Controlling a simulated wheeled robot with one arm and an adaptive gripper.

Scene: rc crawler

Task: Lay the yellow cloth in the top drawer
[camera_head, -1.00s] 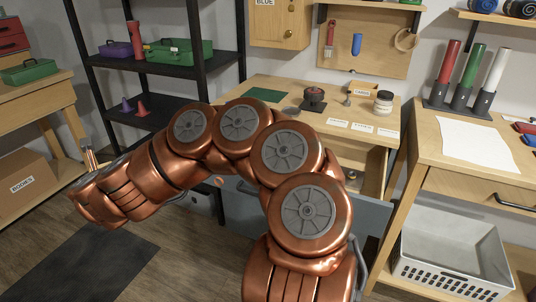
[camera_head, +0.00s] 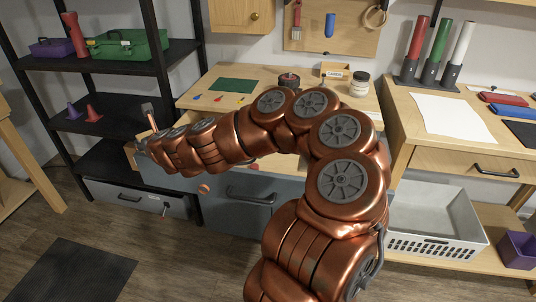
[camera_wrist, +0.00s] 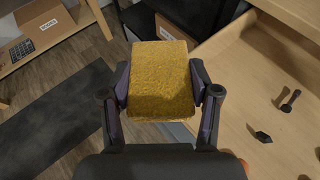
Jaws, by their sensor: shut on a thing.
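The yellow cloth (camera_wrist: 160,75) is a thick, fuzzy folded pad in the wrist view. My gripper (camera_wrist: 160,88) is shut on it, one finger at each side. In the head view, my gripper (camera_head: 143,142) is at the left end of the drawer, and the cloth cannot be made out there. The open top drawer (camera_head: 250,192) has a grey front with a dark handle, partly hidden by my arm. Its wooden inside (camera_wrist: 240,85) shows at the right of the wrist view. The cloth is above and beside its left side.
Small dark parts (camera_wrist: 290,100) lie in the drawer. A black shelf rack (camera_head: 110,60) stands at the left. A white basket (camera_head: 436,245) is at the right.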

